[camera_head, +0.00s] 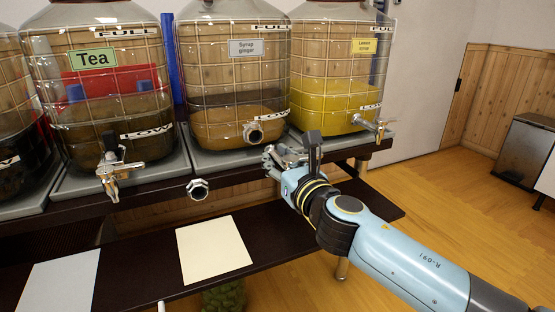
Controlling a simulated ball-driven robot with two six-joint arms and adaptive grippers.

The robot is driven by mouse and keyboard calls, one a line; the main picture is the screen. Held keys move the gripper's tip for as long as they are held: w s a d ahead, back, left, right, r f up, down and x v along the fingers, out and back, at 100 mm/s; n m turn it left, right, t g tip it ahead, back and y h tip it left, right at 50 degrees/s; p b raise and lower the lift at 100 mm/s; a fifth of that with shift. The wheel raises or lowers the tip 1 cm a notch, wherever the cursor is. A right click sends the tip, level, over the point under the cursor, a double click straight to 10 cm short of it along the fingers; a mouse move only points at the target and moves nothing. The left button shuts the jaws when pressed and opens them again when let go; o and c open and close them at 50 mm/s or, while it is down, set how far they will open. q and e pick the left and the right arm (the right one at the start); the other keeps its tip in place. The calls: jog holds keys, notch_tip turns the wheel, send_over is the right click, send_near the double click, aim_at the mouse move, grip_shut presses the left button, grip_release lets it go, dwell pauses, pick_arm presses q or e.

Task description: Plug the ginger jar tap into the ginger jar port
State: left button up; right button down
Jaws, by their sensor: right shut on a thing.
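The ginger jar (232,75) is the middle glass jar, labelled "Syrup ginger", with dark liquid over a brown layer low inside. Its port (253,133) is a round metal ring low on its front, with no tap in it. My right gripper (290,154) is shut on the metallic ginger jar tap (269,161), just right of and below the port. The tap is apart from the port in the picture, and its grasped part is hidden by the fingers. My left gripper is not in view.
The tea jar (95,85) at left and the lemon jar (340,70) at right carry taps. A silvery round fitting (198,189) shows at the shelf's front edge. A cream sheet (214,248) lies on the lower dark shelf. Open floor is at right.

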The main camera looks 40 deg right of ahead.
jog(key=x, duration=0.6)
dwell(0.6)
jog(key=shift+x, duration=1.55)
jog(key=shift+d+r, duration=0.1)
dwell(0.6)
jog(key=c, duration=0.8)
grip_release()
jog(key=shift+c, duration=0.2)
jog(key=shift+s, duration=0.2)
jog(key=shift+s, duration=0.2)
